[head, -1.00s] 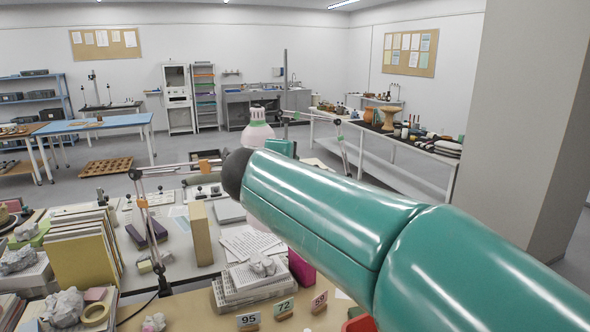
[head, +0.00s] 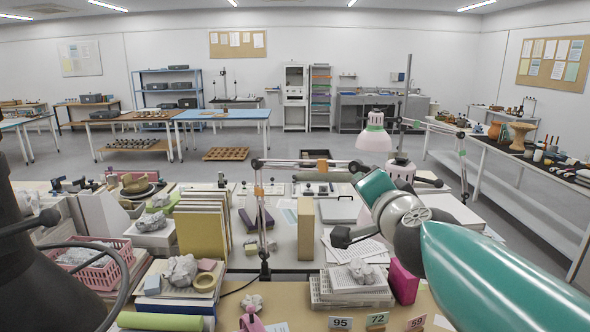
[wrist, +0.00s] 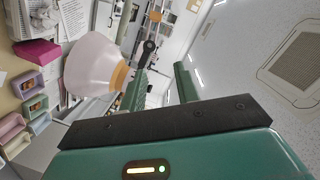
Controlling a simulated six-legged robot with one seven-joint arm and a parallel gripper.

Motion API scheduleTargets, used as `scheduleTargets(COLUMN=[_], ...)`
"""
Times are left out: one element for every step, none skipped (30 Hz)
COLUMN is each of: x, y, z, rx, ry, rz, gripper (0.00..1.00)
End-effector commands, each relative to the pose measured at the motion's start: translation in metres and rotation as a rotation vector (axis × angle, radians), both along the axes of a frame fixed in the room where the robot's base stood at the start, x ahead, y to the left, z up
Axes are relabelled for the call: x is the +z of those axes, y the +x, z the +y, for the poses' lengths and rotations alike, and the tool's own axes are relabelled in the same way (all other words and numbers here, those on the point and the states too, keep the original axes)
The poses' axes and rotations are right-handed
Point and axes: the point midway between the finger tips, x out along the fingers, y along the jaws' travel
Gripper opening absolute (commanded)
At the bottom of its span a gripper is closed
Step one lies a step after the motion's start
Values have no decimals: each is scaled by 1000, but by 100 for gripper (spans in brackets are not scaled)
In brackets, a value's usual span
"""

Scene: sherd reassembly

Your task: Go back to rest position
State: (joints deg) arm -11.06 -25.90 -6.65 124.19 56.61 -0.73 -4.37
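My gripper (wrist: 162,88) shows in the wrist view as two green fingers set apart on a dark bar. No object shows between them. In the head view my green arm comes in from the lower right and bends at a grey joint near the picture's right middle. I cannot make out the fingers there. The task names no object. A pale pink lamp shade (wrist: 95,66) with an orange rim is beside the fingers, to their left, in the wrist view. Whether it touches them I cannot tell.
In the head view a pink lamp (head: 374,136) stands behind my arm. The near bench holds yellow folders (head: 203,225), a pink basket (head: 97,272), a paper stack (head: 350,290) and number tags (head: 340,322). A long side table (head: 500,165) stands right. Open floor lies beyond.

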Motion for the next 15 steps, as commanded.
scheduleTargets(x=[-16, -27, -44, -59, -73, -93, -108, -124, -144, -157, -169, -183, -192, -199, -207], y=[-16, -26, -40, -51, -63, -79, -92, -105, -123, -136, -148, -162, -172, -181, -191], z=[9, 16, 22, 26, 28, 29, 28, 26, 21, 16, 11, 4, -2, -7, -13], rx=[74, 123, 182, 225, 265, 314, 347, 376, 411, 431, 448, 464, 473, 480, 487], ry=[-81, -135, -207, -261, -316, -388, -442, -496, -564, -610, -653, -704, -737, -766, -796], rz=[43, 75, 124, 165, 207, 270, 321, 375, 450, 502, 554, 619, 663, 701, 746], gripper=[32, 32, 32, 32, 32, 32, 32, 32, 32, 32, 32, 32, 32, 32, 32])
